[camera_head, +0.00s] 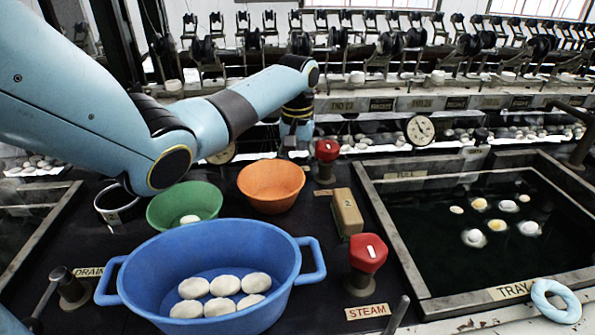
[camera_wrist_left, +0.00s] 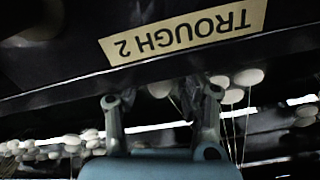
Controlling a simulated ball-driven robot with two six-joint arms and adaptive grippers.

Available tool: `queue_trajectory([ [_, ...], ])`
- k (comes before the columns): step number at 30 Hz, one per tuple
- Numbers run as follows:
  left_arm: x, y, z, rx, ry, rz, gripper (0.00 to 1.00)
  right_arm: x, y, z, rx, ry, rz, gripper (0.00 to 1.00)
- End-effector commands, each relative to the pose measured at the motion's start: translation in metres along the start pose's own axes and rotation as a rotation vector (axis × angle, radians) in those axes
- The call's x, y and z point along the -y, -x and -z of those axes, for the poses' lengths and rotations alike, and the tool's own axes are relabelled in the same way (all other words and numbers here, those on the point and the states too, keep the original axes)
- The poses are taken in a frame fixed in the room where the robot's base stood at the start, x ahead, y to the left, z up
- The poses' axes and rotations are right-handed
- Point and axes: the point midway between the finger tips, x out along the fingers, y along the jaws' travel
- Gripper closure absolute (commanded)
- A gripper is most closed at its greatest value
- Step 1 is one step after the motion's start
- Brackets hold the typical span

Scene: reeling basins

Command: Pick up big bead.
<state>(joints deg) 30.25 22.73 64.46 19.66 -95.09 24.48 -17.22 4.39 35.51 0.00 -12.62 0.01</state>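I cannot pick out for certain which thing is the big bead. A thick pale blue ring (camera_head: 556,300) lies at the bottom right of the head view, beside the TRAY label. Several white oval cocoons (camera_head: 222,285) lie in the blue basin (camera_head: 170,257). My left gripper (camera_head: 296,140) is at the end of the arm reaching over the back of the bench, far from the ring. In the left wrist view its two fingers (camera_wrist_left: 160,103) stand apart with nothing held between them. My right gripper is not in view.
A green bowl (camera_head: 168,214) and an orange bowl (camera_head: 271,200) stand behind the blue basin. Red knobs (camera_head: 367,253) and a tan block (camera_head: 346,212) stand near the dark water basin (camera_head: 452,303). A TROUGH 2 label (camera_wrist_left: 184,32) is close to the left gripper.

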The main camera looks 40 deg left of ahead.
Motion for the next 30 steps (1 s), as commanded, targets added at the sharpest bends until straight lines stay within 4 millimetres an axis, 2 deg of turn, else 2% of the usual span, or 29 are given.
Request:
queue_trajectory([
  [4,0.0,0.001,0.0,0.0,0.0,0.0,0.62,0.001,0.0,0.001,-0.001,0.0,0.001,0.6],
  [9,0.0,0.001,0.0,0.0,0.0,0.0,0.83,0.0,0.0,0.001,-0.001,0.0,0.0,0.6],
  [20,0.0,0.002,0.0,-0.001,0.0,0.0,0.84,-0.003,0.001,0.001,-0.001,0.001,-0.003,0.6],
  [23,0.0,0.01,0.001,-0.002,0.0,0.0,0.84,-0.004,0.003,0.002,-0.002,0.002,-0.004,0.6],
  [30,0.0,0.06,0.002,-0.005,0.0,-0.002,0.84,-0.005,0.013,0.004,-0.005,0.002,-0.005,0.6],
])
